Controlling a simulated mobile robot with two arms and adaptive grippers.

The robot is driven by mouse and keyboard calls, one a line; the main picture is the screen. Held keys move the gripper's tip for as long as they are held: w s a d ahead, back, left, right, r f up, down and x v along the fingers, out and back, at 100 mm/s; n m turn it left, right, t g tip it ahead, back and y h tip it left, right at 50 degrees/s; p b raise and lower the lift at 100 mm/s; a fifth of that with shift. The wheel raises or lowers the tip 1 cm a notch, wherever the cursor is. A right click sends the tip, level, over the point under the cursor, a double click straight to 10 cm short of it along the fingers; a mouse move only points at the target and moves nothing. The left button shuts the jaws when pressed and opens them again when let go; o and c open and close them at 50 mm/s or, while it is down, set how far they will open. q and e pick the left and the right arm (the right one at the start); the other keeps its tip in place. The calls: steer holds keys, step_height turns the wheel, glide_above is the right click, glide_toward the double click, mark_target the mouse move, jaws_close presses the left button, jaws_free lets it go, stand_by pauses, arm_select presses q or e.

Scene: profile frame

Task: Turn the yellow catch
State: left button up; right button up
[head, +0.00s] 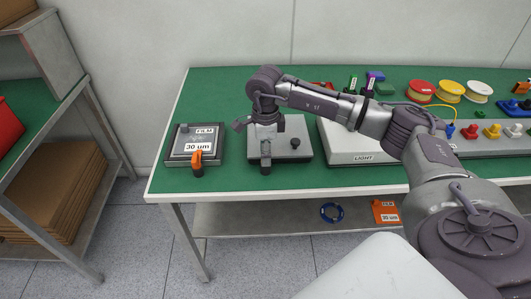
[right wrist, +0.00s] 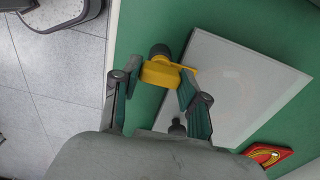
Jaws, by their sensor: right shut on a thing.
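The yellow catch (right wrist: 160,72) shows in the right wrist view at the edge of a flat grey frame (right wrist: 235,85), with a dark round part next to it. My right gripper (right wrist: 158,80) is shut on the catch, one finger on each side. In the head view my right gripper (head: 265,164) points down at the front left of the grey frame (head: 296,128) and hides the catch. A black knob (head: 295,143) stands on the frame's right part. My left gripper is not in view.
Left of it lies another frame (head: 177,147) with an orange catch (head: 198,158) and a "FILM 30 um" label. A white "LIGHT" box (head: 345,155) stands to the right. Coloured spools (head: 450,90) and knobs (head: 492,131) are farther right. The green tabletop (head: 225,185) is bare in front.

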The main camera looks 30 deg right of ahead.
steer(key=shift+r, duration=0.1)
steer(key=o, duration=1.1)
steer(key=shift+o, duration=0.2)
step_height(320, 180, up, 12)
steer(key=shift+a, duration=0.1)
